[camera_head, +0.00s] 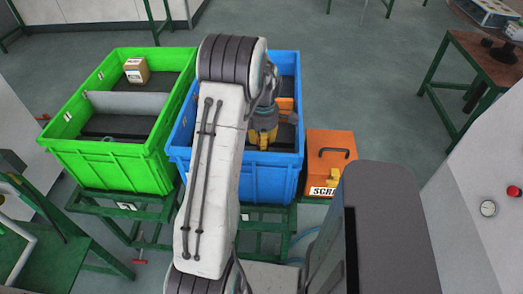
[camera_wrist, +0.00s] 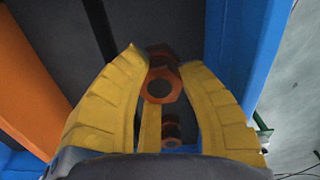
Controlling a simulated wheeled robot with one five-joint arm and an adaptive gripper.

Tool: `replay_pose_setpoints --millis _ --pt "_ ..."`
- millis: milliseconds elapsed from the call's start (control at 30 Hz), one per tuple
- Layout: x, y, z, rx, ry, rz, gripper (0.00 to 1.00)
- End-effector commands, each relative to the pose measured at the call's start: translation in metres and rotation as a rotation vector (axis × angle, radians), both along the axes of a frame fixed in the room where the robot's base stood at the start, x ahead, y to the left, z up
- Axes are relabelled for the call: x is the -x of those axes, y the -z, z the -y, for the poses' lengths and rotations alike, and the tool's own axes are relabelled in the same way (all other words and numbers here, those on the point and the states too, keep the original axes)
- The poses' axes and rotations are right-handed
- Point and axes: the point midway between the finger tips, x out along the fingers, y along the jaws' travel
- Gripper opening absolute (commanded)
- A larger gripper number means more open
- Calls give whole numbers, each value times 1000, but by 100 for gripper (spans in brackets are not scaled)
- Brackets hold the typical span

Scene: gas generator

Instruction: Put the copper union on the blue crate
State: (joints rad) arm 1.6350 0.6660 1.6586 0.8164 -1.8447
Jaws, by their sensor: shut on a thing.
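The copper union (camera_wrist: 160,88) is a reddish-brown hexagonal fitting with a dark hole, seen between the yellow fingers of my gripper (camera_wrist: 163,62) in the wrist view. The fingers are shut on it. In the head view my gripper (camera_head: 263,138) points down within the outline of the blue crate (camera_head: 235,176), over its dark floor. The union cannot be made out in the head view. My arm covers the crate's left-middle part. I cannot tell how far the union is above the crate floor.
An orange piece (camera_head: 285,103) is inside the blue crate, and orange also shows left of my gripper in the wrist view (camera_wrist: 30,85). A green crate (camera_head: 110,160) with a cardboard box (camera_head: 137,70) stands to the left. An orange case (camera_head: 328,160) stands to the right.

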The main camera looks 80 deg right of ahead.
Motion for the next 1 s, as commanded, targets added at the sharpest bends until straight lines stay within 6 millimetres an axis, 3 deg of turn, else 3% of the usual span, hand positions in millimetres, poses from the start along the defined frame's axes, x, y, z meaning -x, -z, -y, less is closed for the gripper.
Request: replay_pose_setpoints --millis 400,867,900,1000 --pt "0 36 0 0 0 0 0" --pt "0 42 0 1 0 0 0" --pt "0 43 0 1 0 0 36" --pt "0 42 0 1 0 0 45"
